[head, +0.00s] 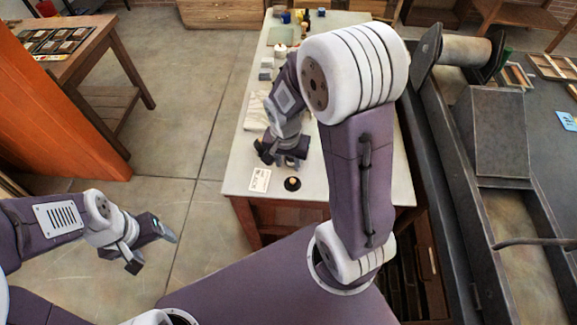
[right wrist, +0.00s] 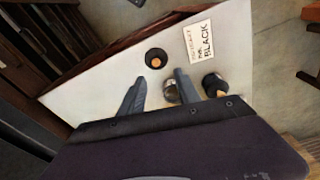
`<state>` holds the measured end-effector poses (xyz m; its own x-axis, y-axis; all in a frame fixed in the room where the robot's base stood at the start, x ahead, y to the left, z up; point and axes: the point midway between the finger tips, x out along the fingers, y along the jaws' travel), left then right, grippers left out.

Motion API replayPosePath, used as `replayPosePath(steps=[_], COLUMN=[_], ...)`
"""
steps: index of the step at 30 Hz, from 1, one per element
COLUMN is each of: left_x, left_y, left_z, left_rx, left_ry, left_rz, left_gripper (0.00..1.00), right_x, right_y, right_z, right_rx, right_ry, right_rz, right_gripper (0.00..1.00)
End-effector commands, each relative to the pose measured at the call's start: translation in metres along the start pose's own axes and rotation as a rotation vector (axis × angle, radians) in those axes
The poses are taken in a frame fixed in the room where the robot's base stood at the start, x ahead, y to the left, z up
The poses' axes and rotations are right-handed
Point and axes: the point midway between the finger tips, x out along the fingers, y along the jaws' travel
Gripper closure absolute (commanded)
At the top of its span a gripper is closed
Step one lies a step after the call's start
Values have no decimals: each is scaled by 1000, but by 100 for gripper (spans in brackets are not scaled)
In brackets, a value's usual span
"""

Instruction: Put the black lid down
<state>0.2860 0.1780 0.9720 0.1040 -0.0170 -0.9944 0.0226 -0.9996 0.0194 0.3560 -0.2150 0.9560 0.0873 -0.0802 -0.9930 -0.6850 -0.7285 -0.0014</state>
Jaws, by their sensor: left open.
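The black lid (head: 292,183), a dark disc with an orange-tan centre, lies on the pale tabletop near its front edge. It also shows in the right wrist view (right wrist: 156,58), just beyond my right fingertips and apart from them. My right gripper (head: 279,160) is low over the table, behind the lid in the head view; its fingers are spread in the right wrist view (right wrist: 160,76). A metallic round container (right wrist: 171,92) shows between the fingers; I cannot tell whether they touch it. My left gripper (head: 152,246) is open and empty over the floor.
A white card reading BLACK (head: 260,180) lies left of the lid. A dark round container (right wrist: 214,84) stands beside my right finger. Several small items fill the table's (head: 237,170) far end. A large dark press (head: 490,140) stands close on the right.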

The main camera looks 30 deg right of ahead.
Motion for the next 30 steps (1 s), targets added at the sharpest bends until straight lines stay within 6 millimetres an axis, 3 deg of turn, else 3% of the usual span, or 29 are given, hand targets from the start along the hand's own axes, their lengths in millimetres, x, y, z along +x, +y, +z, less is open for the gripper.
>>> replayPosePath(steps=[5, 12, 15, 30], left_x=[0, 0, 0, 0], left_y=[0, 0, 0, 0], left_z=[0, 0, 0, 0], left_rx=[0, 0, 0, 0], left_ry=[0, 0, 0, 0], left_rz=[0, 0, 0, 0], left_gripper=[29, 29, 29, 29], right_x=[-5, -23, -25, -25], right_y=[1, 17, 21, 22], right_z=[4, 60, 72, 74], right_rx=[-31, -566, -696, -727], right_ry=[-2, -22, -22, -22], right_rz=[-4, -78, -96, -98], right_gripper=[61, 61, 61, 61])
